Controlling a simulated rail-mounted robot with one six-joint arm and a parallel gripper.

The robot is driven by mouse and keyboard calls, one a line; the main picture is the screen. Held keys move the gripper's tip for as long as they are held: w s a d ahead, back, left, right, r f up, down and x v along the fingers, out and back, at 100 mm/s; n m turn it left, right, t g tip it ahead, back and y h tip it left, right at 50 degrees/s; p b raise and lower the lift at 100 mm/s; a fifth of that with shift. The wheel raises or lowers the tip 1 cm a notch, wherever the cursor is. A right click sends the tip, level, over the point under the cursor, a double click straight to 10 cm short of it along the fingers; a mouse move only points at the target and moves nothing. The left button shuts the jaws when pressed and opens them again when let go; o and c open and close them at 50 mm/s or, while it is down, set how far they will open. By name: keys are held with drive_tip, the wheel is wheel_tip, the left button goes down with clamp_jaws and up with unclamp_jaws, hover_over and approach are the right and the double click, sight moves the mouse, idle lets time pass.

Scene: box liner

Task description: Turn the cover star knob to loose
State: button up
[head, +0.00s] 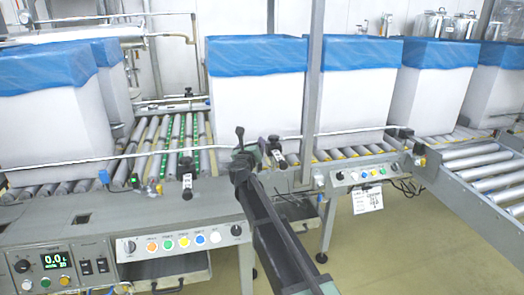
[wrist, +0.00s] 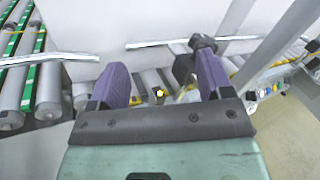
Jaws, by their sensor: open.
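My gripper (wrist: 163,68) is open in the wrist view, with one purple-padded finger on each side and nothing held between them. A black lobed knob (wrist: 201,43), which looks like the star knob, shows by the tip of the right finger, with another dark part just below and left of it. The knob is off to the right of the gap. I cannot tell whether it touches the finger. In the head view my gripper (head: 243,156) is small and dark at the end of my arm, over the conveyor's front edge, and it hides detail there.
White boxes with blue liners (head: 257,95) stand along the roller conveyor (head: 160,140). A metal guide rail (head: 100,158) runs in front of them. Black clamps (head: 187,180) stand on the front ledge. A control panel (head: 60,265) is at lower left. The floor at lower right is clear.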

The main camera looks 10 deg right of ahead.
sight(272, 139)
drive_tip(key=w+d+m+g+h, duration=0.1)
drive_tip(key=w+d+m, duration=0.1)
drive_tip(key=d, duration=0.1)
drive_tip(key=w+d+m+h, duration=0.1)
drive_tip(key=w+d+m, duration=0.1)
drive_tip(key=w+d, duration=0.1)
drive_tip(key=w+d+m+g+h, duration=0.1)
drive_tip(key=w+d+m+h, duration=0.1)
drive_tip(key=d+m, duration=0.1)
drive_tip(key=shift+w+d+f+g, duration=0.2)
drive_tip(key=shift+d+g, duration=0.1)
drive_tip(key=c, duration=0.9)
